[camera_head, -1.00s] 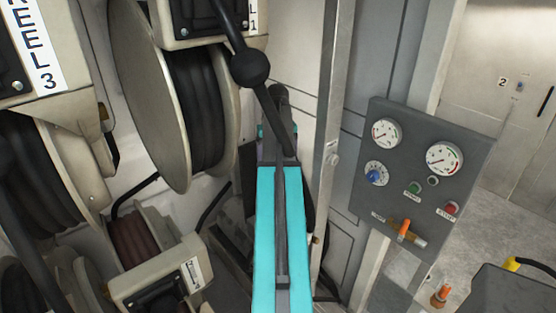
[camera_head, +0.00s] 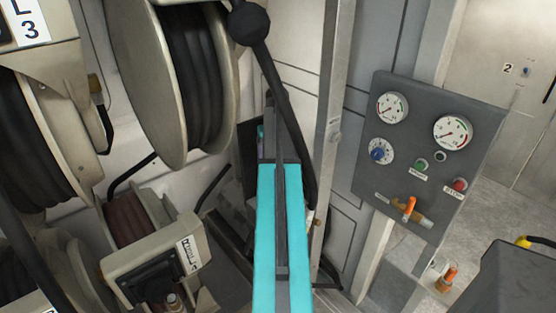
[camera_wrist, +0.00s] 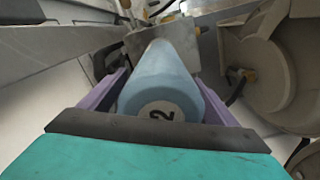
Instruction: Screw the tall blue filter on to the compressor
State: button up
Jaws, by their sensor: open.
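A blue filter (camera_wrist: 160,75), tapered in this view and with a white end label reading 2, lies between the two purple fingers of my gripper (camera_wrist: 163,88) in the wrist view. The jaws are open, with one finger on each side of the filter; I cannot tell whether either touches it. In the head view my gripper is mostly hidden behind my cyan arm and a dark hose, and the filter cannot be made out. I cannot identify the compressor for certain in either view.
Large hose reels (camera_head: 195,85) fill the left in the head view. A gauge panel (camera_head: 420,150) with an orange-handled valve (camera_head: 409,208) stands right of a metal post (camera_head: 330,130). In the wrist view a metal plate (camera_wrist: 200,45) lies beyond the filter. Room around my gripper is tight.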

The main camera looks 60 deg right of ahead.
jog(key=shift+f, duration=0.45)
jog(key=c, duration=1.5)
jog(key=shift+s+m+p, duration=0.1)
jog(key=shift+m+p, duration=0.8)
jog(key=shift+m, duration=1.7)
